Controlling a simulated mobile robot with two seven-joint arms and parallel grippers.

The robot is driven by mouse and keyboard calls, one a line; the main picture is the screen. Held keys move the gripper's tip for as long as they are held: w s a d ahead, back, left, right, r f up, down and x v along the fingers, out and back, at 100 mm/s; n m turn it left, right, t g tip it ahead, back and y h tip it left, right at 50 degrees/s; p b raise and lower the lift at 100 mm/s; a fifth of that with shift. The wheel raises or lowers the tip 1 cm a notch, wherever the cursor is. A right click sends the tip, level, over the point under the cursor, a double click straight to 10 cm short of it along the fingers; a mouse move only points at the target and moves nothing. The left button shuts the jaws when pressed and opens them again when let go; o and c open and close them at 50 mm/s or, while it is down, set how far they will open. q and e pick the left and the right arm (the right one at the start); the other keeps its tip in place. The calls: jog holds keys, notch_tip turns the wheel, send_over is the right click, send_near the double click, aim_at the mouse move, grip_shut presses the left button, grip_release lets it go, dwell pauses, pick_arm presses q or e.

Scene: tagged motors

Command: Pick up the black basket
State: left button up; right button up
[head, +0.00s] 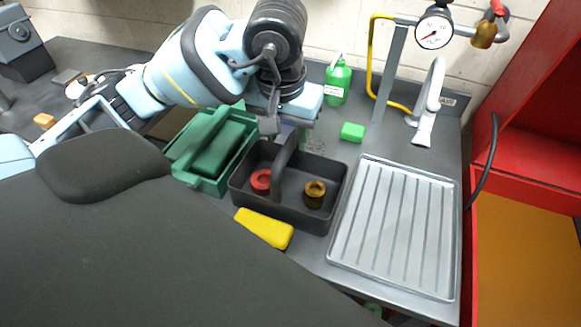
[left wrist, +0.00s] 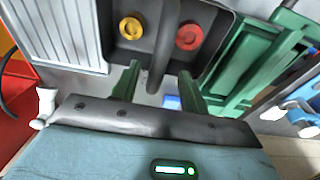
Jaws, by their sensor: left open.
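The black basket (head: 282,213) sits on the dark grey bench, with a raised handle (head: 284,152) across its middle. Inside are a red ring (head: 261,181) and a brass-yellow ring (head: 315,194), one on each side of the handle. My left gripper (head: 288,132) is over the basket's far side, by the far part of the handle. In the left wrist view its two green fingers (left wrist: 158,88) are apart, and the handle (left wrist: 163,48) shows between them. I cannot tell whether either finger touches it. My right gripper is not in view.
A green tray (head: 215,187) stands close left of the basket, and a ribbed grey drainer (head: 395,235) close right. A yellow block (head: 264,229) lies in front. A green block (head: 352,132), a green bottle (head: 338,82) and a tap (head: 430,100) are behind.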

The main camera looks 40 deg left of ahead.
aim_at(289, 143)
pick_arm(q)
jog(key=shift+w+f+p, duration=0.15)
jog(key=shift+w+f, duration=0.05)
jog(key=shift+f, duration=1.1)
jog(key=shift+w+f+p, duration=0.15)
jog(key=shift+f, duration=1.1)
jog(key=shift+r, duration=0.15)
grip_shut()
